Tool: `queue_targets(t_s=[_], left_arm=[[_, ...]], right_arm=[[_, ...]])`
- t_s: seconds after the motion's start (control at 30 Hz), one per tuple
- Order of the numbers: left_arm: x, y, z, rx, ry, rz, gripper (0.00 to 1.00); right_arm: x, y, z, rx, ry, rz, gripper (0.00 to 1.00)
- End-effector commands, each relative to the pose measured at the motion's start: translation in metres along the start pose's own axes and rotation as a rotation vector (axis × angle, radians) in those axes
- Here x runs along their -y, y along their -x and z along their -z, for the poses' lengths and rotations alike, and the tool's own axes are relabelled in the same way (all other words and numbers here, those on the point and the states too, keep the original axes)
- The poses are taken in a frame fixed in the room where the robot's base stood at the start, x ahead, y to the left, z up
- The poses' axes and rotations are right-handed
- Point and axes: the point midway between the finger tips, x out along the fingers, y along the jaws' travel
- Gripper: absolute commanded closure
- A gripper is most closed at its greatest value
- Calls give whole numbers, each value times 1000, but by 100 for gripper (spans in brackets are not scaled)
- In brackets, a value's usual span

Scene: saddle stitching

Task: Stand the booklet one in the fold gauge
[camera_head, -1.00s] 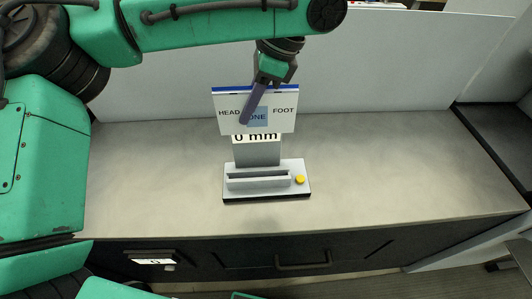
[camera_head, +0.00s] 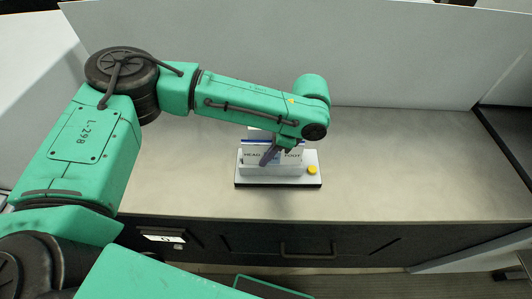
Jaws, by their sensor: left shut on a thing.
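My forearm hides much of the gauge's back plate. My right gripper is out of view.
The grey worktop (camera_head: 410,160) is clear on both sides of the gauge. A pale upright panel (camera_head: 420,60) closes its back. A dark drawer front (camera_head: 350,245) with a handle lies below the front edge.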

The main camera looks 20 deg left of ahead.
Motion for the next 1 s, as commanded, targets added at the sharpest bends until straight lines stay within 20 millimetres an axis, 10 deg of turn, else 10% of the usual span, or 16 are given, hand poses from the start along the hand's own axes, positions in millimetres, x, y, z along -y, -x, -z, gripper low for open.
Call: queue_targets(t_s=[0.1,0.2,0.77,1.0], left_arm=[[0,-3,1,-1,0,-1,100],[0,-3,1,-1,0,-2,59],[-3,-4,2,-1,-5,-9,59],[0,40,4,-4,-3,-1,59]], right_arm=[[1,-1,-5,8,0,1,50],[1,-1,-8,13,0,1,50],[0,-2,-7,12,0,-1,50],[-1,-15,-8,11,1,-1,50]])
